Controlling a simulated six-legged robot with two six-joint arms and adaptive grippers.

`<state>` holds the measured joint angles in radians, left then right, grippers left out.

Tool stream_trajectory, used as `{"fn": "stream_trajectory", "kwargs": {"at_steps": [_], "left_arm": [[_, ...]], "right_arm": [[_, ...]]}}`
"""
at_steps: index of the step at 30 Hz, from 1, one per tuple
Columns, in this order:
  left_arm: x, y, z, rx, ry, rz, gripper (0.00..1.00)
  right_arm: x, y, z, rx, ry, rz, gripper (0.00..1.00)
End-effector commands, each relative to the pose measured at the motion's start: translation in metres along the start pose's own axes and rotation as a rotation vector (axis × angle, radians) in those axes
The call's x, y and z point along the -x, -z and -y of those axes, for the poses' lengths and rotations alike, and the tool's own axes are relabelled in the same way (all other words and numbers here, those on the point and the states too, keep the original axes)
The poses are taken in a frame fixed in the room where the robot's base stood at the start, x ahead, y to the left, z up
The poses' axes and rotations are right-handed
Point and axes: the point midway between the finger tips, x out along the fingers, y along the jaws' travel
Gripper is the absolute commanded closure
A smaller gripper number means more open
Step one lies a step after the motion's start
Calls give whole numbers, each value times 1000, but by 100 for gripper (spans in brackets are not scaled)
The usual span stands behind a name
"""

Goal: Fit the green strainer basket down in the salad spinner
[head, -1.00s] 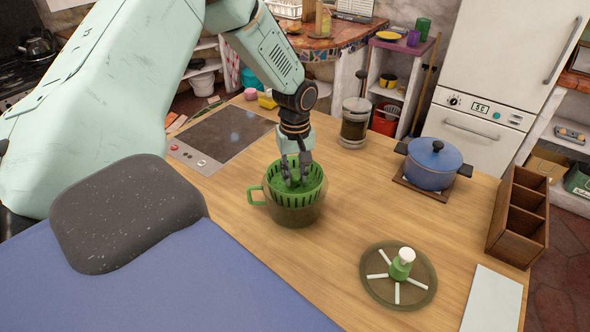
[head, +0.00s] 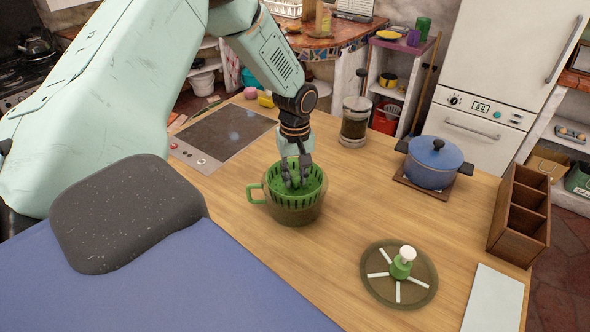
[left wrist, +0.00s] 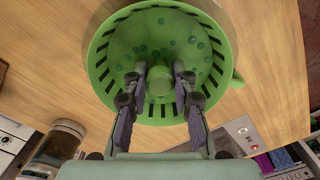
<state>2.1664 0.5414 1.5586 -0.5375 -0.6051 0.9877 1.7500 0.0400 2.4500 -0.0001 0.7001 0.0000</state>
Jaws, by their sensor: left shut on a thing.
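The green strainer basket (head: 312,186) sits upright inside the brownish see-through salad spinner bowl (head: 293,215), with its slotted upper wall and rim showing above the bowl. A green handle (head: 256,194) stands out at the left. My left gripper (head: 294,182) reaches down into the basket and is shut on its green centre post. In the left wrist view the two fingers flank the post (left wrist: 160,82), and the basket rim (left wrist: 97,62) surrounds them. How deep the basket's bottom sits is hidden. My right gripper is not in view.
The spinner lid (head: 385,291) with a green and white knob lies at the front right. A blue pot (head: 433,163), a wooden divided box (head: 519,216), a French press (head: 355,122) and a cooktop (head: 222,136) stand around. The wood counter between basket and pot is clear.

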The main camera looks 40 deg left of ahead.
Motion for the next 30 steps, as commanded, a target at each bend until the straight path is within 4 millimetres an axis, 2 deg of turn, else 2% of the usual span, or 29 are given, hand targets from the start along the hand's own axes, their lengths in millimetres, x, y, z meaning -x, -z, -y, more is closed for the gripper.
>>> {"fn": "stream_trajectory", "kwargs": {"at_steps": [30], "left_arm": [[-13, 0, 0, 0, -1, -1, 100]], "right_arm": [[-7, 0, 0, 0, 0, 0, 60]]}}
